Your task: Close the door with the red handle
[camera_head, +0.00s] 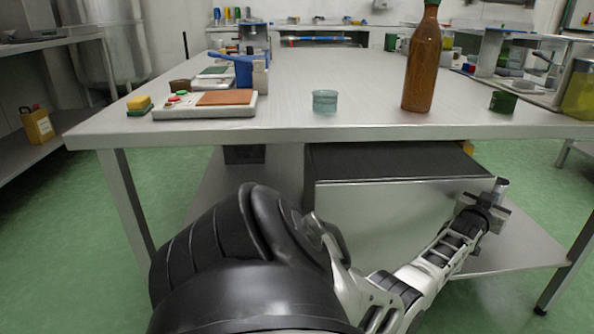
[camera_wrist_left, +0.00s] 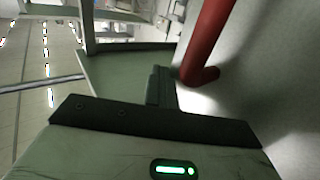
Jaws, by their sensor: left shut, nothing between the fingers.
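A grey metal cabinet with a dark top (camera_head: 390,160) stands on the lower shelf of the table. Its broad plain front panel (camera_head: 400,215) faces me; how far its door stands open I cannot tell. The red handle (camera_wrist_left: 206,42) shows in the left wrist view, a bent bar close to a pale grey surface (camera_wrist_left: 270,75); I do not make it out in the head view. My left gripper (camera_head: 497,189) is at the panel's right edge. Its shut, empty fingers (camera_wrist_left: 160,86) are just left of the handle's bent end; whether they touch is unclear. My right gripper is out of view.
The steel table (camera_head: 350,125) overhangs the cabinet. On it stand a brown bottle (camera_head: 422,65), a green-blue glass jar (camera_head: 324,101) and a white tray (camera_head: 205,112) near the front edge. A table leg (camera_head: 572,255) is at the right. Green floor (camera_head: 70,230) is clear at left.

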